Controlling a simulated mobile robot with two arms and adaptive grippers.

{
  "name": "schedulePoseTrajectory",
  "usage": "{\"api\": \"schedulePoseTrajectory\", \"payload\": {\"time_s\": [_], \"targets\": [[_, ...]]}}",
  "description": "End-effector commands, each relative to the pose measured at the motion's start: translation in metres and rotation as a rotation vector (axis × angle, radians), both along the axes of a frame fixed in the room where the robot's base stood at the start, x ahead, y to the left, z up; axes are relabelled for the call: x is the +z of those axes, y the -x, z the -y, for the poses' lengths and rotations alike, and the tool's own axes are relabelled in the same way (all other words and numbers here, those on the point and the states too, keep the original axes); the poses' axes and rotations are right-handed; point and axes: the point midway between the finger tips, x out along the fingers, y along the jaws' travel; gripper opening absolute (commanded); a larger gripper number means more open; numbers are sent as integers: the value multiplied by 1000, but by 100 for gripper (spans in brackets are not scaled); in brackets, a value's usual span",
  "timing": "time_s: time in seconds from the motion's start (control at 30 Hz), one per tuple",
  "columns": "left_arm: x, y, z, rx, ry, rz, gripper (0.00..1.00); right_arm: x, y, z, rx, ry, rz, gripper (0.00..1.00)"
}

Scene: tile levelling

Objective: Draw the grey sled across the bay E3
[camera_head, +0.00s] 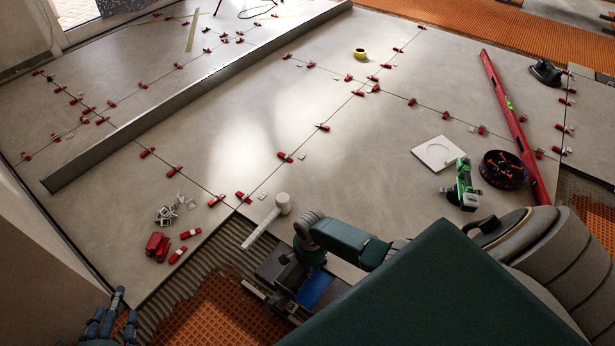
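A dark grey box-like sled (272,267) sits low at the bottom centre, over the ridged grey mortar (178,286) and beside the orange matting (218,312). A blue panel (317,289) shows at its right side. My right gripper (308,254) is at the sled's top; the wrist covers its fingertips, so I cannot tell its grip or whether it touches. My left gripper (108,316) is at the bottom left edge, apart from the sled, with its blue fingers spread and nothing seen between them. Bay E3 carries no readable label.
Large grey tiles with red wedges along the joints fill the floor. A white-headed mallet (282,203) lies just behind the sled. Loose red wedges (157,245) and white clips (170,212) lie left. A long metal straightedge (190,105), red level (512,125) and green tool (463,188) lie farther off.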

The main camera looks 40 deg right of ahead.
Motion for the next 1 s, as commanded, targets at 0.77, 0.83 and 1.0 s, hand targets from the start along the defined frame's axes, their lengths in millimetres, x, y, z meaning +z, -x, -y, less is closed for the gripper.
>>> {"api": "schedulePoseTrajectory", "payload": {"time_s": [0.77, 0.83, 1.0], "targets": [[-79, 151, -50, 52, -146, -681, 40, 1, 38, 9, 0, -5, -7, 0], [-77, 152, -50, 52, -147, -686, 40, 1, 42, 10, -1, -4, -7, 0], [-70, 152, -50, 52, -146, -684, 40, 1, 52, 14, -1, -4, -9, 0]]}}
